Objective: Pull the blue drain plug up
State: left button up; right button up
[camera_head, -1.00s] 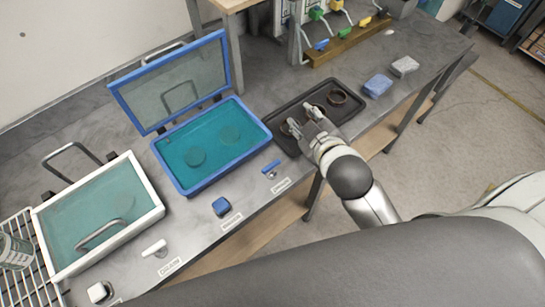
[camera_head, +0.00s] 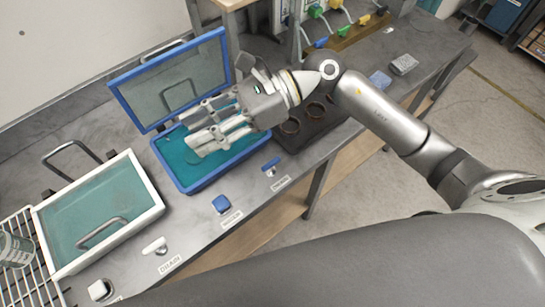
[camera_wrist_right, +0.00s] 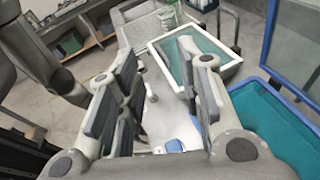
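The blue drain plug's T-shaped handle (camera_head: 271,165) stands low on the grey bench in front of the blue-rimmed basin (camera_head: 205,182), with a small label beside it. My right gripper (camera_head: 192,128) is over that basin, left of the handle and apart from it, its fingers spread and empty, pointing left. In the right wrist view the gripper (camera_wrist_right: 158,62) is also open, with nothing between its fingers. A blue square knob (camera_head: 221,204) sits left of the handle; a blue piece, probably this knob, shows in the wrist view (camera_wrist_right: 175,146). My left gripper is not in view.
The basin's raised glass lid (camera_head: 125,98) stands behind my gripper. A white-rimmed basin (camera_head: 150,222) is at left, with a white T-handle (camera_head: 154,246) and white knob (camera_head: 100,290) in front. A dark tray (camera_head: 325,126) lies at right under my arm.

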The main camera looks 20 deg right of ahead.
jog(key=w+d+f+n+h, duration=0.1)
jog(key=d+f+n+h, duration=0.2)
jog(key=d+f+h, duration=0.35)
jog(key=n+h, duration=0.1)
jog(key=h, duration=0.4)
send_near(272, 162)
jog(key=shift+g+y, duration=0.25)
jog(key=shift+g, duration=0.05)
jog(key=p+x, duration=0.1)
jog(key=x, duration=0.3)
jog(key=p+x, duration=0.2)
jog(key=x, duration=0.2)
jog(key=shift+w+d, duration=0.15)
jog(key=shift+w, duration=0.05)
jog(key=shift+a+f, duration=0.2)
jog(key=shift+f, duration=0.4)
grip_shut()
